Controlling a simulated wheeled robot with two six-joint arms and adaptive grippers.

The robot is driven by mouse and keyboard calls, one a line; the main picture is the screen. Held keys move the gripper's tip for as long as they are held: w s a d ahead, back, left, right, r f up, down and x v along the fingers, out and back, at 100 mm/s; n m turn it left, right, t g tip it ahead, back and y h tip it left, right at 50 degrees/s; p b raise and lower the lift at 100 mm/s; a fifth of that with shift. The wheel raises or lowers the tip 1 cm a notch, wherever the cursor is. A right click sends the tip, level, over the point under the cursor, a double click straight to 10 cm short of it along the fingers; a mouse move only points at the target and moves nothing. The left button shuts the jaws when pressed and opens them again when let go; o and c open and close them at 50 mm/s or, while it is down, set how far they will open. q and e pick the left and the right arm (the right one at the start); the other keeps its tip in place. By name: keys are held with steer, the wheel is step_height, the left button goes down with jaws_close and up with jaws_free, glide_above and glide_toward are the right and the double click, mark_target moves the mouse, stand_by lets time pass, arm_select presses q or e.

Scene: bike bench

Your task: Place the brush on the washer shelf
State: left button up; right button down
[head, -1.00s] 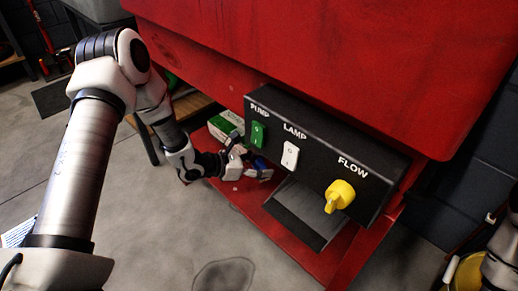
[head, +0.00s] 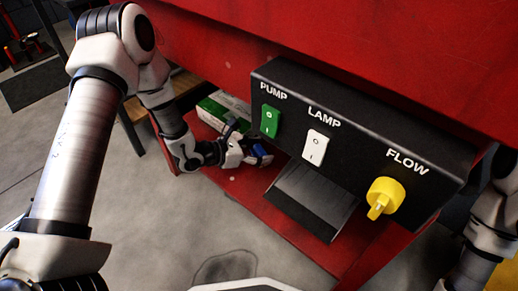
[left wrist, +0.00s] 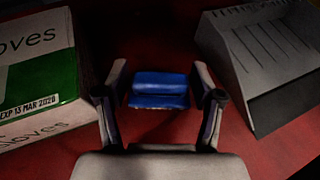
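A blue piece, which looks like the brush, lies between the fingertips of my left gripper in the left wrist view (left wrist: 160,88). A small bit of blue also shows by that gripper in the head view (head: 261,150). My left gripper (head: 252,145) is low over the red washer shelf (head: 245,182), left of the switch box. The shelf's red surface fills the background in the wrist view. The fingers flank the blue piece closely; whether they press on it I cannot tell. The rest of the brush is hidden. My right gripper is out of view.
A green and white glove box (head: 212,112) stands on the shelf, left of my left gripper. A grey sloped tray (head: 310,195) is to its right, under the black switch box (head: 355,150) with a yellow flow knob (head: 384,197). Bare red shelf shows in front.

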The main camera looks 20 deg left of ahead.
arm_select(q)
steer(key=shift+r, duration=0.15)
steer(key=p+v, duration=0.2)
steer(key=v, duration=0.2)
steer(key=p+v, duration=0.6)
steer(key=v, duration=0.1)
steer(key=shift+s+a+r, duration=0.15)
steer(key=shift+r, duration=0.25)
steer(key=shift+s+a, duration=0.1)
steer(key=shift+s, duration=0.05)
steer(key=shift+f, duration=0.15)
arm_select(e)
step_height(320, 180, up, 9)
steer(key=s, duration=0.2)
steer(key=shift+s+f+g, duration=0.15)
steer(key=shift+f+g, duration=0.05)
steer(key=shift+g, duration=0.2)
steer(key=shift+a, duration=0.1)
